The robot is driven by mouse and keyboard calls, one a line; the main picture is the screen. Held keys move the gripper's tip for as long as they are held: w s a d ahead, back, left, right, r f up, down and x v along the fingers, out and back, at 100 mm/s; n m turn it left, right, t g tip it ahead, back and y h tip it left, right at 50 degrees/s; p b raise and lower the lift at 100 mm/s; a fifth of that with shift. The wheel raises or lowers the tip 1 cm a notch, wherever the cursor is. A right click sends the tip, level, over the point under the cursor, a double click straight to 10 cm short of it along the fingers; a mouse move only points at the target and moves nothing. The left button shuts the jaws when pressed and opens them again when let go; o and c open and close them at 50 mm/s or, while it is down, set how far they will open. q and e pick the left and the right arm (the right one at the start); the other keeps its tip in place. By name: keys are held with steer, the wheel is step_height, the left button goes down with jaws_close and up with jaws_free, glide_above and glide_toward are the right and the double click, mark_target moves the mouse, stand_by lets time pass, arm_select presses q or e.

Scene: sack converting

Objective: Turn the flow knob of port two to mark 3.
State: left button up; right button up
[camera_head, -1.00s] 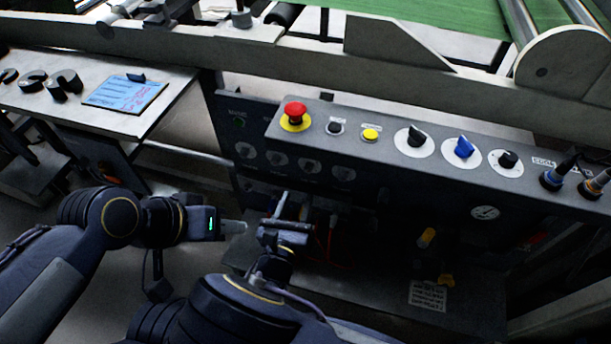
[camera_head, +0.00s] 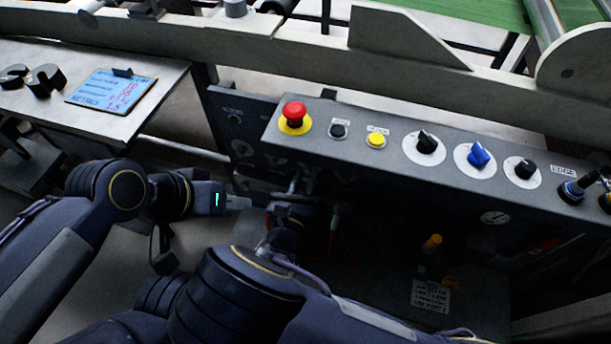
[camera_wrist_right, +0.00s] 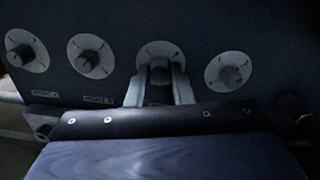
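A row of dark flow knobs on white round dials shows in the right wrist view: a far-left knob (camera_wrist_right: 27,51), a second knob (camera_wrist_right: 91,57), a third knob (camera_wrist_right: 159,70) and a right knob (camera_wrist_right: 230,73). The small labels below are too blurred to read, so I cannot tell which is port two. My right gripper (camera_wrist_right: 160,78) has one finger on each side of the third knob, apparently open; contact is unclear. In the head view my right gripper (camera_head: 303,181) hides part of this row. My left gripper (camera_head: 238,203) hangs left of it, its fingers seen edge-on.
Above the row a ledge juts out with a red emergency button (camera_head: 294,115), a yellow button (camera_head: 376,140), a black selector (camera_head: 427,143) and a blue selector (camera_head: 478,155). A side table (camera_head: 165,95) with a blue card (camera_head: 112,90) stands left.

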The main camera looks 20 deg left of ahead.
jaws_close()
steer(key=m+b, duration=0.3)
steer(key=m, duration=0.1)
steer(key=shift+f, duration=0.2)
steer(key=m+b, duration=1)
steer(key=b, duration=0.1)
steer(key=shift+f+b, duration=0.15)
steer(key=shift+b, duration=0.25)
steer(key=m+b, duration=0.1)
steer(key=m, duration=0.1)
steer(key=shift+m+h+b, duration=0.3)
steer(key=shift+b, duration=0.05)
steer(key=shift+r+m+b, duration=0.2)
steer(key=shift+m+b, duration=0.15)
steer(key=shift+m, duration=0.45)
